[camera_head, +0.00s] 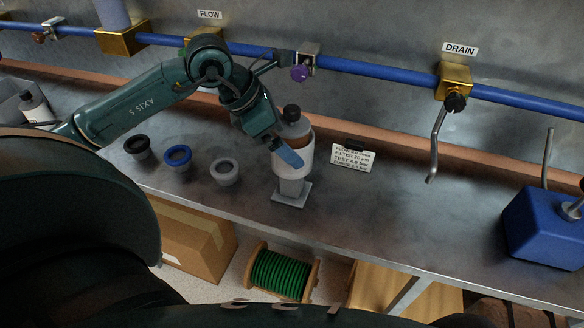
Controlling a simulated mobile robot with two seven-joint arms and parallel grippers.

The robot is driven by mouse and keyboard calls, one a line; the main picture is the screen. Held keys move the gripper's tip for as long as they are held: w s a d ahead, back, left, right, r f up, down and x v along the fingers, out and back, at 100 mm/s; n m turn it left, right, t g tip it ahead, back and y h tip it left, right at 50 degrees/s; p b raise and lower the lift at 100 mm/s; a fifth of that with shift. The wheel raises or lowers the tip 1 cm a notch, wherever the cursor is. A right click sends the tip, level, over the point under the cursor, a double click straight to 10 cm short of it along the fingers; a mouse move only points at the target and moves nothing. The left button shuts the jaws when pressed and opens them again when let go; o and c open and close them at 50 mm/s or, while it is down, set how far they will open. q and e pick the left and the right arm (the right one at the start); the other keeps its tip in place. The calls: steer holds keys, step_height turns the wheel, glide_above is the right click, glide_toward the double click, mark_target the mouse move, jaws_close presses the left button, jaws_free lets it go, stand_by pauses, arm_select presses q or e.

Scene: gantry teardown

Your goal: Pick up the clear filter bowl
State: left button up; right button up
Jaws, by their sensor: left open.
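No bowl in view looks plainly clear. A pale, cup-shaped vessel (304,168) stands upright on a small square-based stand (290,197) on the bench, and may be the filter bowl. My left gripper (286,154) is at this vessel, with one blue-tipped finger across its front. It is open; the other finger is hard to make out, and I cannot tell whether it touches the vessel. A dark-capped bottle (292,114) shows just behind the vessel's rim. My right gripper is not in view.
Black (137,146), blue (177,156) and grey (223,172) round cups stand left of the vessel. A printed card (353,157) is to its right. A blue pipe (390,75) with a drain valve handle (437,145) runs behind. A blue box (545,228) is far right; the bench between is clear.

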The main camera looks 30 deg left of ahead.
arm_select(q)
steer(key=shift+w+d+f, duration=0.1)
steer(key=shift+w+f, duration=0.05)
steer(key=shift+f, duration=0.15)
steer(key=shift+c, duration=0.2)
steer(key=c, duration=1.4)
